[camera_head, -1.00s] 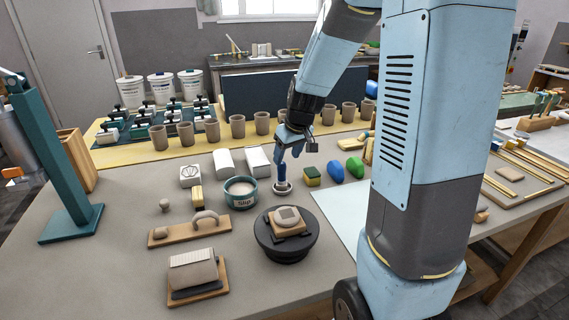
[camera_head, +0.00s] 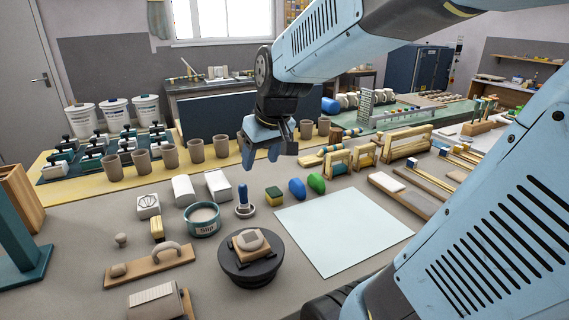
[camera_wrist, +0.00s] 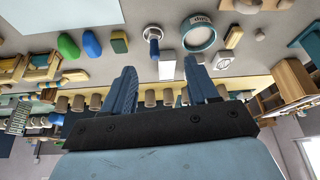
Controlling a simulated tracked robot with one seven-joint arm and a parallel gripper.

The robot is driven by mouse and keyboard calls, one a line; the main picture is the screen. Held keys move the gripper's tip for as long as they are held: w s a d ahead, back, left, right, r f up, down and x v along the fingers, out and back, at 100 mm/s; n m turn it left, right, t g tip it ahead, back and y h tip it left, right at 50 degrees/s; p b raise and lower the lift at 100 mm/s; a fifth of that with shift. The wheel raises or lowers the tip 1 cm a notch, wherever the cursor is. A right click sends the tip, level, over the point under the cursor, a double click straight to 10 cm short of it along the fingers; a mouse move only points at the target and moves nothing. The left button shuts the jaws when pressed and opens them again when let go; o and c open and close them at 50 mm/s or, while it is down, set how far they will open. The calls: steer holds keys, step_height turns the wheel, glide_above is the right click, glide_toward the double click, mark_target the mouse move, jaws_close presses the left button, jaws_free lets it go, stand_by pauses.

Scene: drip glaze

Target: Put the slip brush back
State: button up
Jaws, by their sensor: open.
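The slip brush (camera_head: 243,193), with a blue handle, stands upright in a small pale round holder (camera_head: 245,211) on the grey table. It also shows in the wrist view (camera_wrist: 154,48). The teal pot labelled "Slip" (camera_head: 203,224) is to its left, apart from it; in the wrist view the pot (camera_wrist: 200,38) shows upside down. My gripper (camera_head: 262,158) is open and empty, above and behind the brush, clear of it. In the wrist view its two fingers (camera_wrist: 160,88) stand wide apart with nothing between them.
A green and yellow sponge (camera_head: 274,197) and blue (camera_head: 297,188) and green (camera_head: 316,183) oval tools lie right of the brush. White blocks (camera_head: 218,186) lie behind left. A turntable (camera_head: 251,262) stands in front. Brown cups (camera_head: 196,150) line the back. A pale sheet (camera_head: 340,228) is bare.

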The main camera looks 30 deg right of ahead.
steer(key=s+r+m, duration=0.1)
steer(key=s+r, duration=0.2)
steer(key=s, duration=0.7)
steer(key=shift+s+d+m+t+h, duration=0.25)
steer(key=shift+s+m+t+h, duration=0.05)
steer(key=shift+s+m, duration=0.1)
